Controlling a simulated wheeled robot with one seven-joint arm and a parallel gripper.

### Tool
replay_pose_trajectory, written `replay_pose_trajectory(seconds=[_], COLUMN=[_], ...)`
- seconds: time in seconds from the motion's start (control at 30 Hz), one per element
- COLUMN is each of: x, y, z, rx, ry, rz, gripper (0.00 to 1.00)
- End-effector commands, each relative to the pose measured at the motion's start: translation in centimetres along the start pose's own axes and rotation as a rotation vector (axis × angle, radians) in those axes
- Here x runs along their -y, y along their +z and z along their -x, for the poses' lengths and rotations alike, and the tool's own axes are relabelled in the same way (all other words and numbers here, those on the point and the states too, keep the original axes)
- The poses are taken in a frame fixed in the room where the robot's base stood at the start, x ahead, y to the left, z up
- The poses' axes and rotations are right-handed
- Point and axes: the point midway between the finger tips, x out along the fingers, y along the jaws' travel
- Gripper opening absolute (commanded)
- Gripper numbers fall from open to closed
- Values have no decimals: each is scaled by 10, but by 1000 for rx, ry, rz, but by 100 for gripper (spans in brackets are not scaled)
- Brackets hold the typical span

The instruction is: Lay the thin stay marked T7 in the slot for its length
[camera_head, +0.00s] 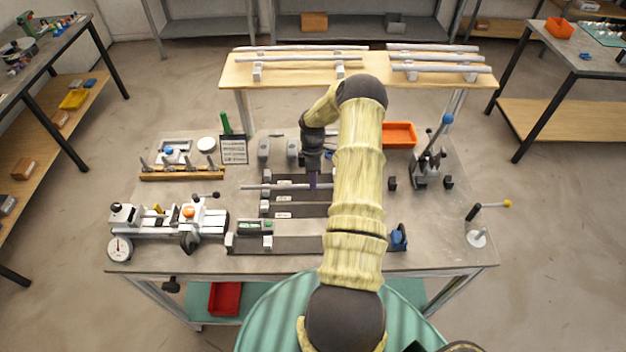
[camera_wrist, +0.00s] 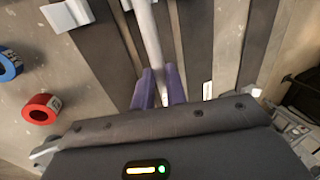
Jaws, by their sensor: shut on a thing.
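My gripper (camera_head: 313,182) is over the middle of the bench, pointing down. In the wrist view its purple fingers (camera_wrist: 160,92) are shut on a thin pale grey stay (camera_wrist: 150,38). In the head view the stay (camera_head: 262,187) lies left to right across the dark slots, and my arm hides its right end. No T7 mark is readable on it. The jig has several dark slots of differing length, such as the front slot (camera_head: 297,243) and a middle slot (camera_head: 305,209), with small white labels (camera_head: 283,214). I cannot tell whether the stay touches a slot floor.
A measuring bench with a dial (camera_head: 119,248) stands at left, and a wooden peg rack (camera_head: 182,174) behind it. A lever press (camera_head: 430,165) and an orange bin (camera_head: 399,135) stand at right. Long bars rest on the back shelf (camera_head: 300,76). A red ring (camera_wrist: 40,109) shows in the wrist view.

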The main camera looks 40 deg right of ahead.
Motion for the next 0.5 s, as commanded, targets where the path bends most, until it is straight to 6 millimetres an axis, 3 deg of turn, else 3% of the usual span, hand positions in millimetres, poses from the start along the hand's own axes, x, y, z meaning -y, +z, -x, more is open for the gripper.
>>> replay_pose_trajectory(seconds=[0.07, 0.1, 0.2, 0.5], x=[0, 0, 0, 0], y=[0, 0, 0, 0], z=[0, 0, 0, 1], rx=[0, 0, 0, 0], ry=[0, 0, 0, 0], rz=[0, 0, 0, 0], gripper=[0, 22, 39, 39])
